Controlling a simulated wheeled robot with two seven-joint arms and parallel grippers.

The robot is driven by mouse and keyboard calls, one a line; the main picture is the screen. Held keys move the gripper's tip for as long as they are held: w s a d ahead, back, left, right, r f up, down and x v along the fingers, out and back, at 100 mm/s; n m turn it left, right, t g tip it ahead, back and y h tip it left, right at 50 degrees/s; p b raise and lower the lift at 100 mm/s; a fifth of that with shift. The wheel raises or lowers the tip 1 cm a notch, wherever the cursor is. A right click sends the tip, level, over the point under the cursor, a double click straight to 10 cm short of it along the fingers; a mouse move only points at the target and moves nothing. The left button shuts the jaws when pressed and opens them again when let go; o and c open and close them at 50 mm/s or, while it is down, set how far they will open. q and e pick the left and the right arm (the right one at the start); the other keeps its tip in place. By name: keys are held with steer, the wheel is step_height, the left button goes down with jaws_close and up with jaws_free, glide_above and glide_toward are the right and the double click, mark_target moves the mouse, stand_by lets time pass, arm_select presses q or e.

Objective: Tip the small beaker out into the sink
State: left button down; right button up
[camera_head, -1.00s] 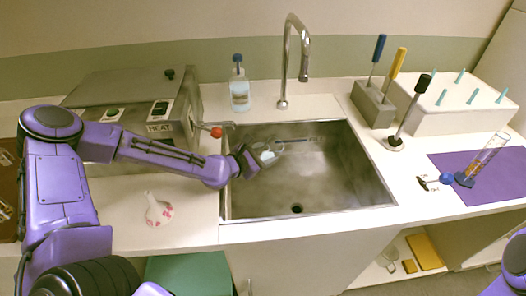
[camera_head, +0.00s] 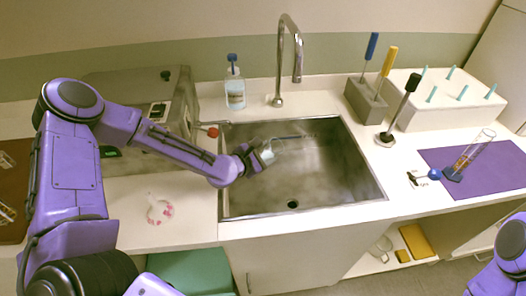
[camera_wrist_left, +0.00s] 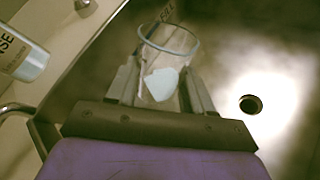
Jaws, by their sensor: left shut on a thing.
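My left gripper (camera_head: 256,158) is shut on a small clear glass beaker (camera_head: 267,152) over the left part of the steel sink (camera_head: 335,165). In the left wrist view the beaker (camera_wrist_left: 182,40) sits between the two fingers, with its round rim facing away from the wrist. A pale bluish-white patch (camera_wrist_left: 162,83) shows in or on it; I cannot tell whether it is liquid or a label. The beaker's exact tilt is hard to tell. The sink's drain (camera_wrist_left: 250,104) lies to the right of the beaker in that view. My right gripper is out of view.
A tall faucet (camera_head: 281,60) and a rinse bottle (camera_head: 235,88) stand behind the sink. A grey heater box (camera_head: 165,95) with a red-knobbed lever (camera_head: 212,132) is at left. A white funnel-like piece (camera_head: 159,209) is on the counter. A purple mat (camera_head: 485,178) holds a cylinder (camera_head: 472,155).

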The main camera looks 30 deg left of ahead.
mark_target(269, 146)
arm_select(q)
steer(key=shift+d+r+y+p, duration=0.25)
steer(key=shift+r+y+p, duration=0.05)
steer(key=shift+p, duration=0.3)
steer(key=shift+d+r+m+y+p, duration=0.2)
steer(key=shift+r+m+y+p, duration=0.45)
steer(key=shift+p, duration=0.85)
steer(key=shift+r+m+g+y+p, duration=0.6)
steer(key=shift+m+p, duration=0.35)
steer(key=shift+p, duration=0.8)
steer(key=shift+w+d+r+m+y+p, duration=0.1)
steer(key=shift+r+m+y+p, duration=0.2)
steer(key=shift+m+y+p, duration=0.4)
steer(key=shift+d+r+m+y+p, duration=0.25)
steer(key=shift+d+m+y+p, duration=0.1)
steer(key=shift+d+p, duration=0.15)
steer(key=shift+w+d+r, duration=0.1)
steer(key=shift+d+r, duration=0.1)
steer(key=shift+d+r+m+y+p, duration=0.1)
steer(key=shift+d+m+y+p, duration=0.1)
steer(key=shift+m+y+p, duration=0.25)
